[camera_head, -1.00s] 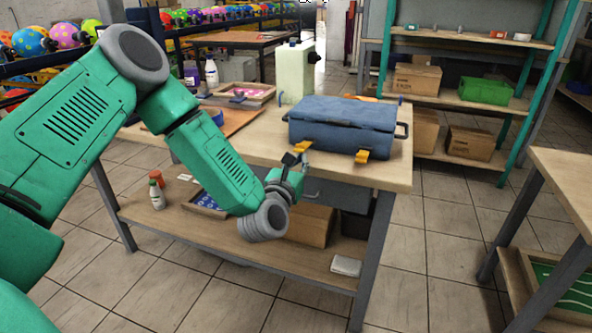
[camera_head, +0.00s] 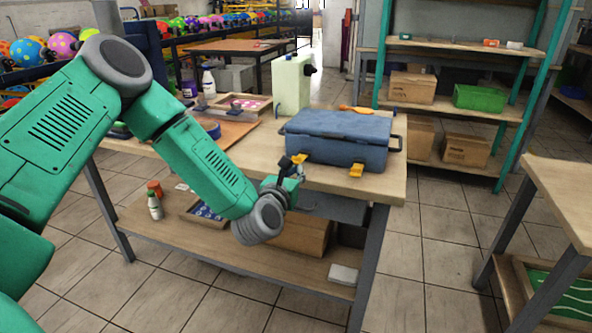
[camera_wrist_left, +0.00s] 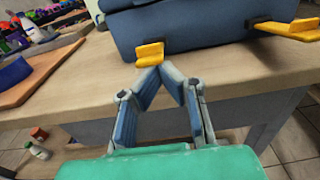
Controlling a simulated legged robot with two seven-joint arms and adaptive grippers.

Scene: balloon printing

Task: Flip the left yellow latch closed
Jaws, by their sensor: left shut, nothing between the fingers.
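The blue case (camera_head: 338,138) sits with its lid down on the wooden workbench and also shows in the left wrist view (camera_wrist_left: 200,28). Its left yellow latch (camera_head: 299,158) is at the case's front lower edge and sticks outward in the left wrist view (camera_wrist_left: 150,53). The right yellow latch (camera_head: 356,170) also sticks out and shows in the left wrist view (camera_wrist_left: 288,29). My left gripper (camera_head: 288,164) is shut and empty, its fingertips (camera_wrist_left: 161,70) just below the left latch, apparently touching or nearly touching it. My right gripper is not in view.
The workbench (camera_head: 385,185) has its front edge under my gripper. A pale green container (camera_head: 292,83) stands behind the case, and an orange-handled tool (camera_head: 355,109) lies behind it. A brown board (camera_head: 228,133) lies to the left.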

